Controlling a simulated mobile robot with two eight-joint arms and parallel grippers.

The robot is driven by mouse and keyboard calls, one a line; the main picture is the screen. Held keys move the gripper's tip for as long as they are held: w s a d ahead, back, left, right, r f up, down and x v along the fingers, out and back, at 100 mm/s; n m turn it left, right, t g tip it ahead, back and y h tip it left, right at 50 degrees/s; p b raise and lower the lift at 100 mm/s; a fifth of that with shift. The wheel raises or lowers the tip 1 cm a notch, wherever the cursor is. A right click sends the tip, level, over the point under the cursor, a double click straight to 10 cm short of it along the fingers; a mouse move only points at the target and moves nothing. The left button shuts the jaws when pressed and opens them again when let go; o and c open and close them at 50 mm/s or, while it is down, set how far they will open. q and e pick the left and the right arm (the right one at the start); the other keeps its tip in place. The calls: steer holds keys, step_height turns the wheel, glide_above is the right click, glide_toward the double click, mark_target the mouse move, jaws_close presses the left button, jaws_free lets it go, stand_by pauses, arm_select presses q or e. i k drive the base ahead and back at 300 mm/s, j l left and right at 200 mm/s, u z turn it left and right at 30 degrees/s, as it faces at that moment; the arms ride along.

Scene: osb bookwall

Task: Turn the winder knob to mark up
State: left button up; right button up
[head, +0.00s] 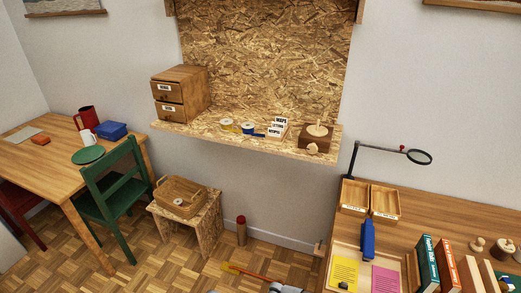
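A wooden box (316,138) stands at the right end of the chipboard shelf. It has a pale round disc with a short upright peg on top, and a pale knob (313,149) low on its front. This looks like the winder. Any mark on it is too small to make out, so I cannot tell which way the knob is turned.
On the shelf (180,130) stand a two-drawer box (181,91), tape rolls (227,125) and lettered cards (278,127). Below right, a desk (460,200) holds wooden trays (354,195), books (428,262) and a magnifier (419,157). A stool (211,222) stands below the shelf.

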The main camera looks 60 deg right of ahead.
mark_target(312, 149)
steer(key=i+j+z, duration=0.2)
steer(key=i, duration=0.25)
steer(key=i+j+z, duration=0.15)
steer(key=i, duration=0.3)
steer(key=i+j+z, duration=0.2)
steer(key=i, duration=0.2)
steer(key=i+z, duration=0.15)
steer(key=z, duration=0.25)
steer(key=i+z, duration=0.15)
steer(key=z, duration=0.25)
steer(key=i+j+z, duration=0.15)
steer(key=z, duration=0.25)
steer(key=i+j+z, duration=0.15)
steer(key=z, duration=0.25)
steer(key=i+j+z, duration=0.1)
steer(key=z, duration=0.4)
steer(key=i+j+z, duration=0.15)
steer(key=z, duration=0.35)
steer(key=i+j+z, duration=0.1)
steer(key=j+z, duration=0.15)
steer(key=z, duration=0.25)
